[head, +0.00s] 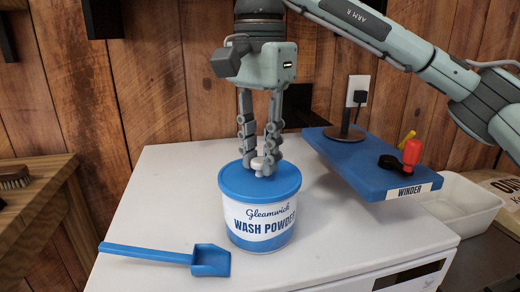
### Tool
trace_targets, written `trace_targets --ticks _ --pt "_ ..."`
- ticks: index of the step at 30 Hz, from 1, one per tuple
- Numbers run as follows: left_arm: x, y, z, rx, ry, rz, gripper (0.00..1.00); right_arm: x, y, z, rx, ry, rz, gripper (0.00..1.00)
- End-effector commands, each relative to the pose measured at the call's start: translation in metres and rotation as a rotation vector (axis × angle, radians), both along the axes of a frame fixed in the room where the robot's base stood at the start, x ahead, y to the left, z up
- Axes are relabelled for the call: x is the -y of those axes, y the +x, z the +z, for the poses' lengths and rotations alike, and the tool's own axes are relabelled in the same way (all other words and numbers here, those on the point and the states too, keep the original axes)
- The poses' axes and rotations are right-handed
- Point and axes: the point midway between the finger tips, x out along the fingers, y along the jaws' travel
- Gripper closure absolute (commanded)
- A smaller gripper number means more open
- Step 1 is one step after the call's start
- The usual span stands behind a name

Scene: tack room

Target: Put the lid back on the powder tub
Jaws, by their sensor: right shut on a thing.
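The powder tub (255,222) stands upright on the white top, with a white and blue label reading "Gleamwick Wash Powder". The blue lid (232,181) lies level over the tub's mouth, with its edge at the rim all round the visible side. I cannot tell whether it is pressed fully down. A small pale knob (258,164) stands up from the lid's middle. My right gripper (259,168) points straight down from above and is shut on the knob. The fingertips partly hide the knob. My left gripper is out of view.
A blue scoop (210,260) lies left of the tub near the front of the white top (160,205). A blue board marked "WINDER" (350,165) with a post and red-handled part is at right. A wooden bench (35,215) stands at left.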

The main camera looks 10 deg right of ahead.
Motion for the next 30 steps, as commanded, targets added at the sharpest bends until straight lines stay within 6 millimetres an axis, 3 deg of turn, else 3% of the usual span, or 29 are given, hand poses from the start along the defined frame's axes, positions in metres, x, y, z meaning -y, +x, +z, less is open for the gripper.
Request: trace_targets --ticks 1,2,7,19,30 --pt "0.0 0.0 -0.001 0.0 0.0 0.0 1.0 0.0 0.0 -0.001 0.0 0.0 0.0 1.0" --pt "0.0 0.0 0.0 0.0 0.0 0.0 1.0 0.0 0.0 -0.001 0.0 0.0 0.0 0.74" --pt "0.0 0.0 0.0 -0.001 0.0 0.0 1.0 0.0 0.0 -0.001 0.0 0.0 0.0 0.53" --pt "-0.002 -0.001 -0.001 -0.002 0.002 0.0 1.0 0.0 0.0 0.008 0.001 0.0 0.0 0.53" --pt "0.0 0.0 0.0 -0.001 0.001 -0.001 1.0 0.0 0.0 0.083 0.006 -0.001 -0.002 0.53"
